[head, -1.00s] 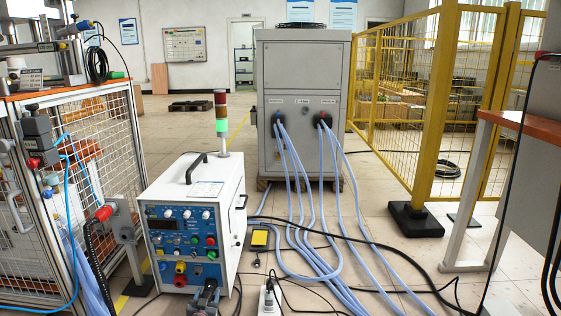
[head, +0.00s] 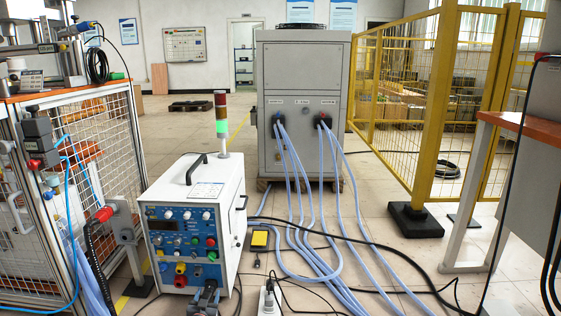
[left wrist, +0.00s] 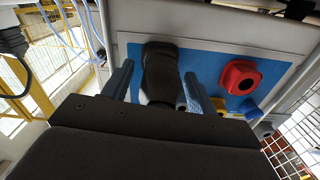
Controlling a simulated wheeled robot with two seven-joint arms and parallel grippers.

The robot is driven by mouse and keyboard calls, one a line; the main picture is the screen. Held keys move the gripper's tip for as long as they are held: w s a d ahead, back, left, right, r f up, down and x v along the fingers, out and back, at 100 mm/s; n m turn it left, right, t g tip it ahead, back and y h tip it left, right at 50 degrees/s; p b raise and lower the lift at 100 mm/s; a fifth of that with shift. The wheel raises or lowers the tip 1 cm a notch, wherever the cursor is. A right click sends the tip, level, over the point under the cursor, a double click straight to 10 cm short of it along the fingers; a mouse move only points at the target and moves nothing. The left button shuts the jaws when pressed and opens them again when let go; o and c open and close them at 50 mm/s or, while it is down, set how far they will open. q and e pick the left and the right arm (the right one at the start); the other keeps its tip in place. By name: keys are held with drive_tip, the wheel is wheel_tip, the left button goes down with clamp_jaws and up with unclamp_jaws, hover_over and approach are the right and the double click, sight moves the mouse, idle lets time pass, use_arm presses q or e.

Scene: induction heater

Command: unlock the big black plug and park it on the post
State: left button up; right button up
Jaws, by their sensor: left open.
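The big black plug (left wrist: 161,72) sits at the blue front panel in the left wrist view, between my two fingers. My left gripper (left wrist: 162,88) is open, with one grey-blue finger on each side of the plug. I cannot tell whether either finger touches it. In the head view my left gripper (head: 206,297) shows at the bottom, low in front of the white heater cabinet (head: 190,205); the plug is hard to make out there. A grey post (head: 127,240) stands left of the cabinet. My right gripper is out of view.
Red (left wrist: 241,77), yellow and blue fittings sit right of the plug. A red-ended connector (head: 103,214) with a black cable is at the post. A caged bench (head: 95,140) stands left. Hoses and cables cross the floor right of the cabinet, around a yellow pedal (head: 259,239).

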use_arm(q)
clamp_jaws()
drive_tip(key=shift+s+r, duration=0.1)
drive_tip(key=shift+s, duration=0.1)
drive_tip(key=shift+s+p, duration=2.15)
drive_tip(key=shift+s, duration=0.4)
drive_tip(key=shift+s, duration=0.2)
drive_tip(key=shift+a, duration=0.15)
